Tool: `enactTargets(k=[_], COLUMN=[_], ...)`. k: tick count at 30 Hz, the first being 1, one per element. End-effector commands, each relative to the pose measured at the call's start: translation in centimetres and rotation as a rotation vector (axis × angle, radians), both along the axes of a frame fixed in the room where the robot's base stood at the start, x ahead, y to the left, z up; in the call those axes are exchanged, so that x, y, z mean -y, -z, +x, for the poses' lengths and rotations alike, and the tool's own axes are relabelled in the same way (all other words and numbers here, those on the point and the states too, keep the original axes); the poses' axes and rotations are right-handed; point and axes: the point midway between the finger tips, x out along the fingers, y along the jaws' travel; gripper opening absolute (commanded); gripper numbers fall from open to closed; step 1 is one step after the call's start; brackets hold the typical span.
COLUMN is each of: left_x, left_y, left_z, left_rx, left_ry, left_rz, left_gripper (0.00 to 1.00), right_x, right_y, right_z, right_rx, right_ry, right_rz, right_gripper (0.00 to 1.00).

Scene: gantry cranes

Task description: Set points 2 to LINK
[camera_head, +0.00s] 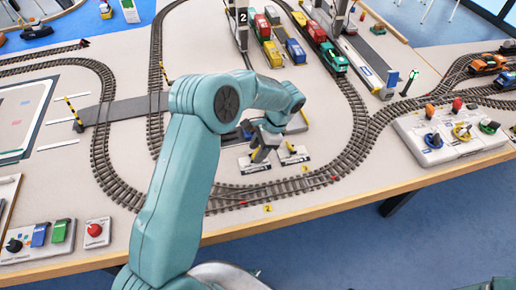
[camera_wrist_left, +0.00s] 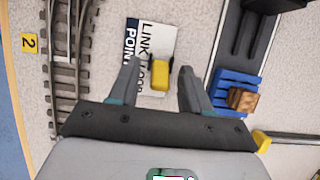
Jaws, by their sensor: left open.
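The points lever plate (camera_head: 254,166) is a small white label plate on the table beside the curved track. In the wrist view the plate (camera_wrist_left: 143,32) shows the words LINK and LOOP and a dark POINTS strip. A yellow lever handle (camera_wrist_left: 160,75) stands over it and hides part of the lettering. My left gripper (camera_head: 263,150) is open above the plate. In the wrist view its fingers (camera_wrist_left: 160,68) are on either side of the handle, the left one closer; I cannot tell whether it touches. The lever's exact setting is unclear. My right gripper is out of view.
A second lever plate (camera_head: 293,155) lies just right. A yellow number 2 marker (camera_head: 268,209) is by the track near the table edge. A control panel (camera_head: 450,132) stands at the right.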

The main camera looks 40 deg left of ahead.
Motion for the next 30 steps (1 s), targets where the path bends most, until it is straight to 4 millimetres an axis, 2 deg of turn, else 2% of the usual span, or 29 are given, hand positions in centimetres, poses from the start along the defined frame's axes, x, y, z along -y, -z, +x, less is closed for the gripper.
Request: enactTargets(k=[8, 9, 13, 14, 23, 30], left_x=[0.0, 0.0, 0.0, 0.0, 0.0, -0.4], left_y=[0.3, 0.3, 0.3, 0.3, 0.3, 0.3], left_z=[0.1, 0.1, 0.1, 0.1, 0.0, -0.3], left_rx=[0.0, 0.0, 0.0, -0.001, 0.016, 0.1], left_ry=[0.001, 0.001, 0.001, 0.001, 0.0, -0.002], left_rz=[0.0, 0.0, 0.0, -0.001, -0.014, -0.084], left_gripper=[0.48, 0.45, 0.02, 0.0, 0.0, 0.0], right_x=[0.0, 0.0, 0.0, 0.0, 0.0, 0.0], right_y=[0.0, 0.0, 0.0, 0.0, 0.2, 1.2], right_z=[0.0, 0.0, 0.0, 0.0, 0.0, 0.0], right_rx=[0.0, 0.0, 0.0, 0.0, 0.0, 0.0], right_ry=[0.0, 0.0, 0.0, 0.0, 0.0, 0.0], right_rz=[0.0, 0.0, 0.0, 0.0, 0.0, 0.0], right_gripper=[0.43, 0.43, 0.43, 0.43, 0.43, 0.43])
